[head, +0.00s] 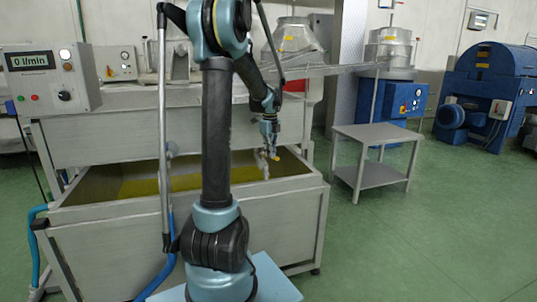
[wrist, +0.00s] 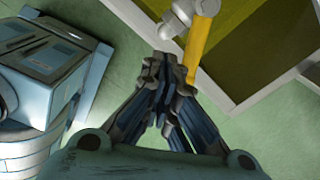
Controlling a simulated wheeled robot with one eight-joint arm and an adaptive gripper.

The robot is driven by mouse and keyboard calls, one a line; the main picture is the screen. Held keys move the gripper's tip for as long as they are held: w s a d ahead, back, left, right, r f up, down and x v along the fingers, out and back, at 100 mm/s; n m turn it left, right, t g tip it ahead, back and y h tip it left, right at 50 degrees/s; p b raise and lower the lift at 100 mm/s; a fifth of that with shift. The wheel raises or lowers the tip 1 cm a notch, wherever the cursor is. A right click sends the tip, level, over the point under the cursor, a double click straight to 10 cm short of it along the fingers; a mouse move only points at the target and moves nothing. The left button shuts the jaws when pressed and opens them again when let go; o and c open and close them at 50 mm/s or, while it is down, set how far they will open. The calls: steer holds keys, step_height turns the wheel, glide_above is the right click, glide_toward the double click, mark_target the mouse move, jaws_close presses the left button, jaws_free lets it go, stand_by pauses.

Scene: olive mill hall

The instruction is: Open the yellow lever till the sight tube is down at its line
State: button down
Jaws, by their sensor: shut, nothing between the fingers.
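My gripper (wrist: 165,72) is shut and empty. In the wrist view its fingertips are beside the yellow lever (wrist: 201,42), whose lower end passes close by the right finger; I cannot tell if they touch. The lever hangs from a grey valve fitting (wrist: 178,20) at the tank's edge. In the head view my gripper (head: 270,135) is over the right part of the open steel tank (head: 262,205), with a small yellow bit (head: 276,158) just below it. I cannot make out the sight tube or its line.
A panel (head: 50,78) at the left has a display that appears to read 0 l/min. A grey table (head: 378,134) and blue machine (head: 488,90) are at the right. Green floor is free at right.

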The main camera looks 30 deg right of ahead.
steer(key=shift+f, duration=0.15)
step_height(320, 180, down, 3)
steer(key=shift+f, duration=0.1)
stand_by(0.6)
steer(key=shift+d, duration=0.1)
steer(key=shift+w+d, duration=0.2)
steer(key=shift+d, duration=0.35)
steer(key=shift+w+d, duration=0.25)
steer(key=shift+d, duration=0.35)
steer(key=shift+w+d, duration=0.3)
steer(key=shift+d, duration=0.3)
steer(key=shift+w+d, duration=0.25)
steer(key=shift+d, duration=0.35)
stand_by(4.5)
